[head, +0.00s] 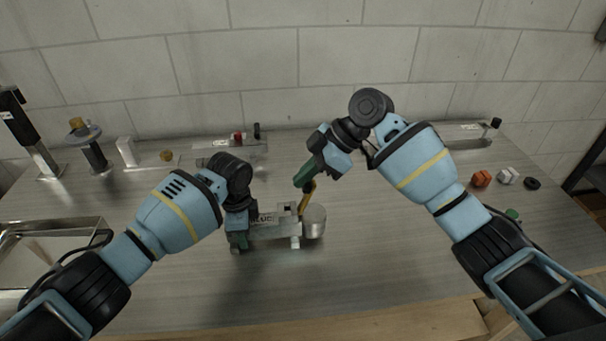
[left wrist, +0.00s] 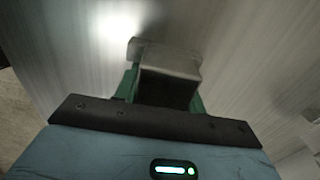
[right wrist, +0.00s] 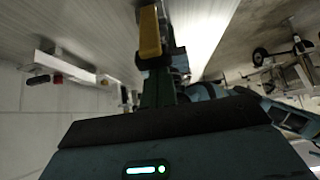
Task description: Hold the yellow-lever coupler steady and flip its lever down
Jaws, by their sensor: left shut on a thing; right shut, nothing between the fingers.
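The grey metal coupler (head: 275,230) lies on the bench in the middle of the head view, with a rounded end at its right. Its yellow lever (head: 307,199) stands up, tilted a little. My left gripper (head: 239,239) is shut on the coupler's left end; the left wrist view shows the grey metal body (left wrist: 165,58) between the green fingers. My right gripper (head: 303,180) is shut and empty, its green fingertips right by the top of the lever. In the right wrist view the yellow lever (right wrist: 149,34) is just beyond the fingertips; contact is unclear.
A coupler with a red part (head: 238,138) lies at the back, and another with a black knob (head: 495,123) at the back right. Small orange (head: 481,179), white (head: 508,175) and black (head: 532,183) pieces lie at right. The bench front is clear.

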